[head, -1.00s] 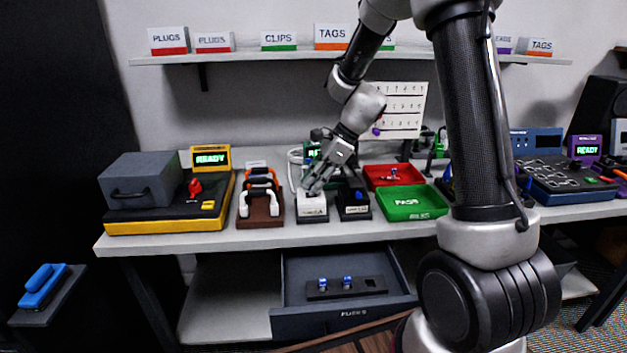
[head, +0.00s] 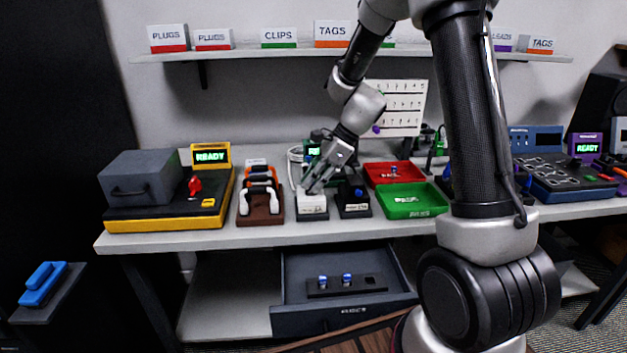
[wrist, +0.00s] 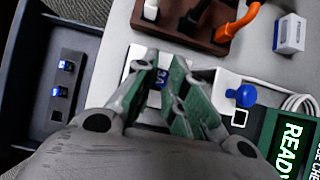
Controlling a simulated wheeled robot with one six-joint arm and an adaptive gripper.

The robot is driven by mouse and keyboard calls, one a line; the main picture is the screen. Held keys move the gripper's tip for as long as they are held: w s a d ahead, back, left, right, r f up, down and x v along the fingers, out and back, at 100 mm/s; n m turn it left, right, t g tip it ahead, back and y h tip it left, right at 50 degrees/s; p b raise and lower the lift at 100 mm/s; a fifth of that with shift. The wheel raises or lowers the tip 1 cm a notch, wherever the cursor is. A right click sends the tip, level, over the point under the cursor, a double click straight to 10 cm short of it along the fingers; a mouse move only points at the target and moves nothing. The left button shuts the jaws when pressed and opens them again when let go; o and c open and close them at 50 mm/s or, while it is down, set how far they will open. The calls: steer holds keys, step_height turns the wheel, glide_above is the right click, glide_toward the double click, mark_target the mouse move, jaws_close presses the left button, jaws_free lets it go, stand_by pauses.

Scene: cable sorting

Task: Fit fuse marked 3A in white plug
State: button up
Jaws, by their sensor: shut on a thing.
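My gripper (head: 311,189) is over the white plug (head: 312,208) on the table. In the wrist view my gripper (wrist: 166,68) is shut on a small blue fuse (wrist: 153,98) whose label reads 3A. The white plug (wrist: 137,57) shows beneath the fingertips in that view. The fingers hide the plug's slot, so I cannot tell whether the fuse is in it.
The open drawer (head: 347,313) holds a dark rack with two blue fuses (head: 322,282) and an empty slot at its right. A brown cable rack (head: 260,214) stands close left of the plug. Red (head: 376,168) and green (head: 437,205) trays lie to the right.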

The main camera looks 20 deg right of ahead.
steer(key=o, duration=0.8)
steer(key=o, duration=0.3)
steer(key=shift+o, duration=0.4)
steer(key=shift+r, duration=0.1)
steer(key=shift+w+r, duration=0.1)
steer(key=shift+c, duration=0.2)
steer(key=shift+o, duration=0.9)
steer(key=shift+r, duration=3.85)
